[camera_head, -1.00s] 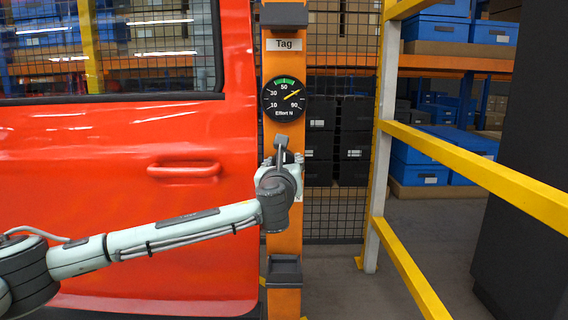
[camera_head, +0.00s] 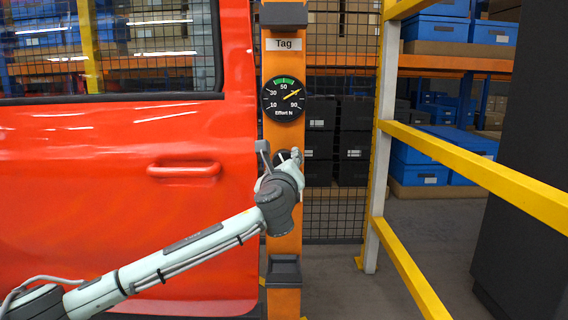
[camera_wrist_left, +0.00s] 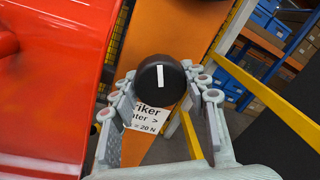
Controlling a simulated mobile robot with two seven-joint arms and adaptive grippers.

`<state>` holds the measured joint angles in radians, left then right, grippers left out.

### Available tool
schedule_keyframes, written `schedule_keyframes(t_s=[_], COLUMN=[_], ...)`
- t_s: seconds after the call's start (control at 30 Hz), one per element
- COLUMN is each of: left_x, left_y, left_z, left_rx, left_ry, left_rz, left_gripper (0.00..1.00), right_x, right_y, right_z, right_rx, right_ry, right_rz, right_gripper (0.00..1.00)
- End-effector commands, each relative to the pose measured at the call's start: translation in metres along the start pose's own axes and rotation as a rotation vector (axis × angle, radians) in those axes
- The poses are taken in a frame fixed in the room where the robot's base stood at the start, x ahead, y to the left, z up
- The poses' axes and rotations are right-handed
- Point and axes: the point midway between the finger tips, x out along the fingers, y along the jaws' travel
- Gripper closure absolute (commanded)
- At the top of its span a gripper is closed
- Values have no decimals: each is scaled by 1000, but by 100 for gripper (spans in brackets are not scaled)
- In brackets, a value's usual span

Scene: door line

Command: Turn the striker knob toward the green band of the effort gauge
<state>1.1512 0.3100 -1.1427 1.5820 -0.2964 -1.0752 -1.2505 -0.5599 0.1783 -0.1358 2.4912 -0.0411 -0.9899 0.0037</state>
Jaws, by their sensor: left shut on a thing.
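The striker knob (camera_wrist_left: 160,80) is a round black knob with a white mark on its face. In the left wrist view it sits between the finger pads of my left gripper (camera_wrist_left: 160,92), which is shut on it. In the head view my left gripper (camera_head: 290,158) is at the orange post (camera_head: 286,228), with the knob mostly hidden behind it. The effort gauge (camera_head: 284,100) is above on the same post. Its yellow needle points up and right, past 50 and to the right of the green band (camera_head: 284,82) at the top. My right gripper is out of view.
A red door panel (camera_head: 120,220) stands left of the post, with its handle (camera_head: 184,170) near my left arm. A dark bracket (camera_head: 285,270) sits lower on the post. Yellow rails (camera_head: 480,175) and a dark pillar (camera_head: 530,160) are at the right. A partly covered label (camera_wrist_left: 148,118) is below the knob.

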Motion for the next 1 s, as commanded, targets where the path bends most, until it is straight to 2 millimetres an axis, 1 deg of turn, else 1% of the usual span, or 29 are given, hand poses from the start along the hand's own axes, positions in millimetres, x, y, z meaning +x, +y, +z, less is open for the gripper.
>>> schedule_keyframes(t_s=[0.2,0.63,0.67,0.7,0.8,0.83,1.0], left_x=[0,0,0,0,0,0,0], left_y=[0,0,0,0,0,0,0], left_z=[-1,-1,-1,-1,-1,-1,0], left_rx=[-55,-65,-65,-64,-64,-64,-64], left_ry=[-3,-4,-4,-4,-4,-4,-4], left_rz=[0,0,0,0,-1,-1,-1], left_gripper=[84,84,53,48,35,34,34], right_x=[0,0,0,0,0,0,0], right_y=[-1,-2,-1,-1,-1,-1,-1], right_z=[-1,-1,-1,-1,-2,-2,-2], right_rx=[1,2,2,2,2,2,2], right_ry=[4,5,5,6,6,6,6], right_rz=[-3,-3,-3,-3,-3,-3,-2], right_gripper=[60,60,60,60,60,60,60])
